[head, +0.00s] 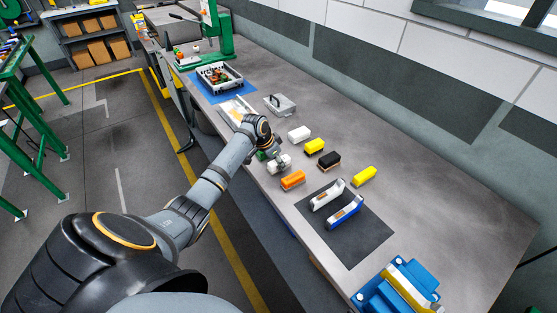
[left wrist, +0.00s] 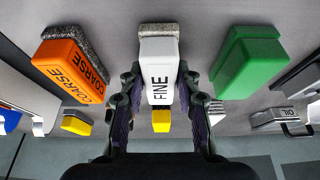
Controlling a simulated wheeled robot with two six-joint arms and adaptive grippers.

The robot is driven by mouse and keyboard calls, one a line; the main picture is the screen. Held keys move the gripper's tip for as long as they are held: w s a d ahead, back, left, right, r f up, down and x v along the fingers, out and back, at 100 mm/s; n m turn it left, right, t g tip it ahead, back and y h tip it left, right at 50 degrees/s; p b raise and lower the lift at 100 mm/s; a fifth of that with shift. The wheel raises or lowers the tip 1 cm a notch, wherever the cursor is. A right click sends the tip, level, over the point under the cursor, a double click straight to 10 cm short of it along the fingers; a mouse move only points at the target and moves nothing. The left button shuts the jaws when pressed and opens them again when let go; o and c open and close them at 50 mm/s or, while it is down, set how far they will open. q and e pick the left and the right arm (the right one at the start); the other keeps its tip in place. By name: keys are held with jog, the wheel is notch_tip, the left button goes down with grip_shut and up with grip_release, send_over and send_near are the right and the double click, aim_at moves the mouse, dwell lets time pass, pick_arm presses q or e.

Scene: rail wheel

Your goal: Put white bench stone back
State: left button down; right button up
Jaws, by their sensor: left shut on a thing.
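The white bench stone, marked FINE (left wrist: 159,75), has a grey abrasive face and sits between the fingers of my left gripper (left wrist: 160,100) in the left wrist view. The gripper is shut on it. In the head view the white stone (head: 281,163) and my left gripper (head: 273,156) are over the near edge side of the bench (head: 425,205). Whether the stone touches the bench top, I cannot tell. My right gripper is not in view.
An orange COARSE stone (left wrist: 72,68) and a green stone (left wrist: 247,62) flank the held one. Another white block (head: 300,133), yellow blocks (head: 315,145) (head: 364,176) and a black block (head: 329,160) stand behind. A dark mat (head: 355,245) holds two long tools.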

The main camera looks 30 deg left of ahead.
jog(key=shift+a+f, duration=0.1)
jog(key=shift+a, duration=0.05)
pick_arm(q)
jog(key=c, duration=1)
grip_release()
jog(key=shift+f, duration=0.15)
jog(key=shift+o, duration=0.2)
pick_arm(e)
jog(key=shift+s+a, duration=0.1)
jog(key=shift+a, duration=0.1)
pick_arm(q)
jog(key=shift+r, duration=0.25)
jog(key=b+v, duration=0.1)
jog(key=v, duration=1)
jog(key=shift+s+r+b, duration=0.3)
jog(key=shift+r+b, duration=0.05)
jog(key=shift+b, duration=0.05)
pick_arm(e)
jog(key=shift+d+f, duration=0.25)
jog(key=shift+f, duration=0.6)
pick_arm(q)
jog(key=shift+a, duration=0.1)
